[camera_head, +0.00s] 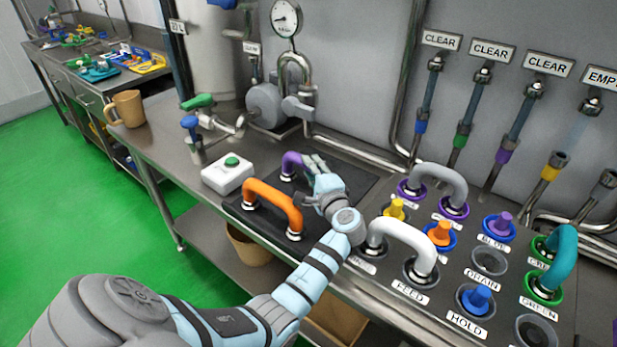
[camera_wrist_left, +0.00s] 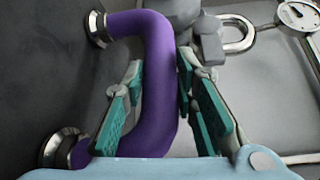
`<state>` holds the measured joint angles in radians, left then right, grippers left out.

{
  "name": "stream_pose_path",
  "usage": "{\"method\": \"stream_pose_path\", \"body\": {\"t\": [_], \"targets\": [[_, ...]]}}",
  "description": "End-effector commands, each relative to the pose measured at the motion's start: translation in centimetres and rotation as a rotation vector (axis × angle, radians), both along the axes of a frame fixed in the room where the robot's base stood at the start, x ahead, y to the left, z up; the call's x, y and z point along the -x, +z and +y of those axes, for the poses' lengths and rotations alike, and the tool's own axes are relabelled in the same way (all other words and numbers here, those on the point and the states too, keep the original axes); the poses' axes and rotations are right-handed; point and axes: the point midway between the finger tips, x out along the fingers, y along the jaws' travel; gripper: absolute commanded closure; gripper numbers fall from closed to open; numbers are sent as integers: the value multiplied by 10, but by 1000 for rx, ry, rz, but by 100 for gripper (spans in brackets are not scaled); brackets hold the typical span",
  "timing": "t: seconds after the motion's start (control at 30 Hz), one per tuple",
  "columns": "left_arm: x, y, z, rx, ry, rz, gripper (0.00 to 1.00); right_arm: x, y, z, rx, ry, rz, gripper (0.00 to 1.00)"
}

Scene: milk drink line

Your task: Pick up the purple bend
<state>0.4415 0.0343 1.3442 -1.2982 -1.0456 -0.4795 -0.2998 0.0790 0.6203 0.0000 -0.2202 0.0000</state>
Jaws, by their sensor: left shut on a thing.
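The purple bend (camera_head: 291,160) is a U-shaped pipe with metal end fittings, at the back of the black mat (camera_head: 348,171). In the left wrist view the purple bend (camera_wrist_left: 160,80) runs between the fingers, with both metal ends towards the dark mat surface. My left gripper (camera_head: 312,163) is shut on the bend, with teal finger pads (camera_wrist_left: 160,105) on either side of it. The arm and gripper hide part of the bend in the head view. I cannot tell whether its ends touch the mat. My right gripper is not in view.
An orange bend (camera_head: 272,203) stands on the mat close in front of my left gripper. A white box with a green button (camera_head: 228,174) is to the left. White (camera_head: 405,238), grey (camera_head: 440,178) and teal (camera_head: 563,255) bends stand on the port panel at right.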

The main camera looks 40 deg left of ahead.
Motion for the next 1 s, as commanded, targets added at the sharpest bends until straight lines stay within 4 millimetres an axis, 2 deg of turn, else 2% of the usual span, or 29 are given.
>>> {"method": "stream_pose_path", "body": {"t": [0.27, 0.47, 0.57, 0.8, 0.9, 1.0], "targets": [[0, 2, 0, -3, 0, -2, 100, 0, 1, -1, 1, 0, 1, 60], [0, 23, 0, -2, 1, -6, 100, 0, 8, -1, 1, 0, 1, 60], [0, 47, 0, -2, 2, -7, 100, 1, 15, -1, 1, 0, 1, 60], [0, 135, 0, -2, 0, -10, 100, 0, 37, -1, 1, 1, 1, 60], [0, 165, 0, -2, 1, -7, 100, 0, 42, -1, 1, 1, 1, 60], [0, 186, 0, -1, 1, -6, 100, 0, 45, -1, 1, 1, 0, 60]]}}
